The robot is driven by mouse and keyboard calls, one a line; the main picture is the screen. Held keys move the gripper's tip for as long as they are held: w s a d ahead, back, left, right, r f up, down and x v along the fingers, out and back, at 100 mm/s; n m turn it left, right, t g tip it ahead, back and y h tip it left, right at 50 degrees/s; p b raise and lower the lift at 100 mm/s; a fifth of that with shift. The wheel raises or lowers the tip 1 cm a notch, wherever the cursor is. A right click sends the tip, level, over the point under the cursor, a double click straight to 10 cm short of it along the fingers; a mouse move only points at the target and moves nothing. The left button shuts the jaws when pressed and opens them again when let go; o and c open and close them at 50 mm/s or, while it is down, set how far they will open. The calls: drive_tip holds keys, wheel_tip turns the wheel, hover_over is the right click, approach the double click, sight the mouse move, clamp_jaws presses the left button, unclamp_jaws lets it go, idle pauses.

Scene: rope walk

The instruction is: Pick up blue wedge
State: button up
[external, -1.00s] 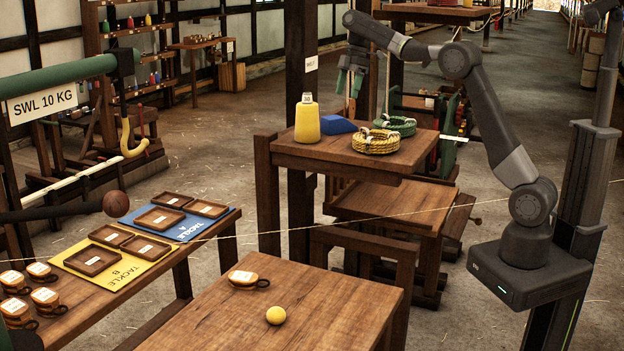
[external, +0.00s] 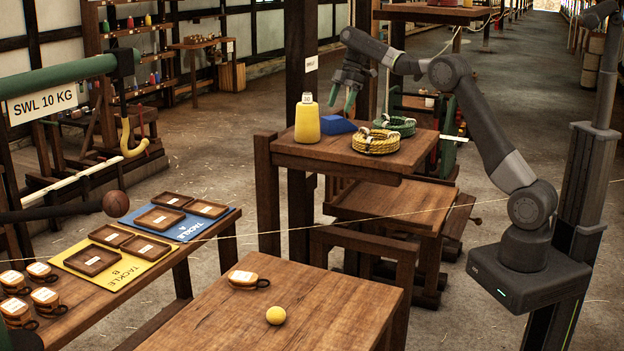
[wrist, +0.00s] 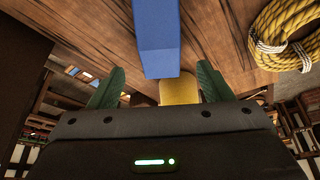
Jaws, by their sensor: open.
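In the wrist view the blue wedge (wrist: 158,40) shows in the upper middle, in line with the gap between my fingers. My gripper (external: 341,104) is just above the wedge in the external view, pointing down. Its green fingertips (wrist: 161,88) stand apart with nothing held between them. I cannot tell whether a finger touches the wedge.
A dark post (external: 301,60) rises behind the table. A nearer table holds a yellow ball (external: 275,315).

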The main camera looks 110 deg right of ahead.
sight(337, 116)
drive_tip(key=shift+s+x, duration=0.15)
drive_tip(key=shift+x, duration=1.2)
drive_tip(key=shift+s+x, duration=0.2)
drive_tip(key=shift+x, duration=1.1)
drive_tip(key=shift+f, duration=0.1)
drive_tip(key=c, duration=1.2)
